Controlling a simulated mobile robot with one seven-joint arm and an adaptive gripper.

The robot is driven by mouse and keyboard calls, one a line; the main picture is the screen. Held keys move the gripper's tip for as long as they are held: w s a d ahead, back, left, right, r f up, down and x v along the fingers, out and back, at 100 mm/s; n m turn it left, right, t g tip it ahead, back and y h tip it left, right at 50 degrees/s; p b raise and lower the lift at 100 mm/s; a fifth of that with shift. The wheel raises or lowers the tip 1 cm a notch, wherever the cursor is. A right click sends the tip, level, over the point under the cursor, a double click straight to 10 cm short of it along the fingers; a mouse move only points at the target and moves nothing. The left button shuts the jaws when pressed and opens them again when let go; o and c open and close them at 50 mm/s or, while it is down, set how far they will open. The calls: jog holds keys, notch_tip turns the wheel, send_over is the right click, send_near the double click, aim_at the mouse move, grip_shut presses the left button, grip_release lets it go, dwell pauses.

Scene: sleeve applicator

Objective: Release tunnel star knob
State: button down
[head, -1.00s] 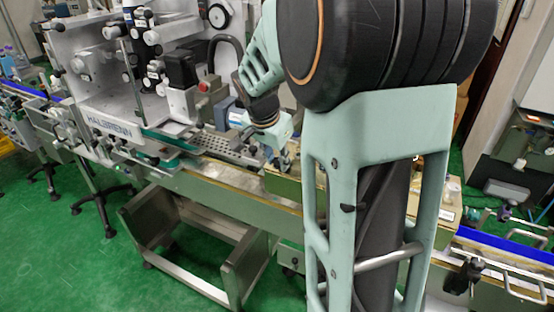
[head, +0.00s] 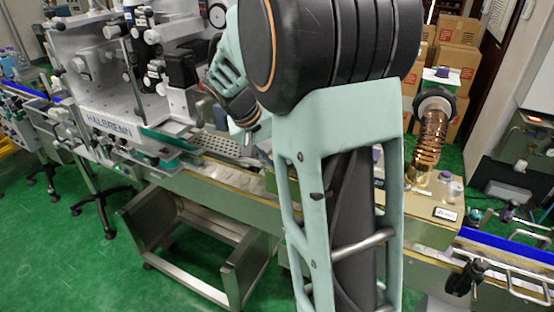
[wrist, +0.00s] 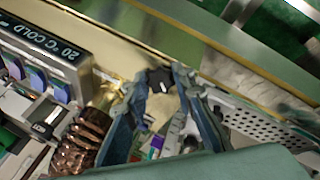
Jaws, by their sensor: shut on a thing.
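A small black knob (wrist: 160,77) sits between the fingertips of my gripper (wrist: 161,84) in the wrist view. The gripper is shut on it, in front of a pale yellow-green machine panel. The fingers cover part of the knob, so its star shape is hard to make out. In the head view my own arm hides the knob and most of the gripper.
A copper coil (head: 428,140) stands to the right of my arm; it also shows close to the fingers in the wrist view (wrist: 88,140). A perforated metal plate (wrist: 262,126) lies to the right. Cardboard boxes (head: 455,70) stand behind.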

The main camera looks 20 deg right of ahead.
jog(key=n, duration=0.3)
jog(key=n+h, duration=0.1)
jog(key=n, duration=0.2)
jog(key=shift+a+h, duration=0.1)
jog(key=shift+h, duration=0.2)
jog(key=n+h, duration=0.1)
jog(key=n, duration=0.5)
jog(key=shift+t+b, duration=0.4)
jog(key=n, duration=0.3)
jog(key=n+t, duration=0.1)
jog(key=n, duration=0.3)
jog(key=shift+s+t+h, duration=0.1)
jog(key=shift+t+h, duration=0.2)
jog(key=shift+h, duration=0.1)
jog(key=n, duration=0.3)
jog(key=n+t+p, duration=0.1)
jog(key=n, duration=0.2)
jog(key=shift+f+t, duration=0.1)
jog(key=shift+t, duration=0.2)
jog(key=shift+n, duration=0.4)
jog(key=c, duration=1.6)
grip_release()
jog(key=shift+s+a, duration=0.1)
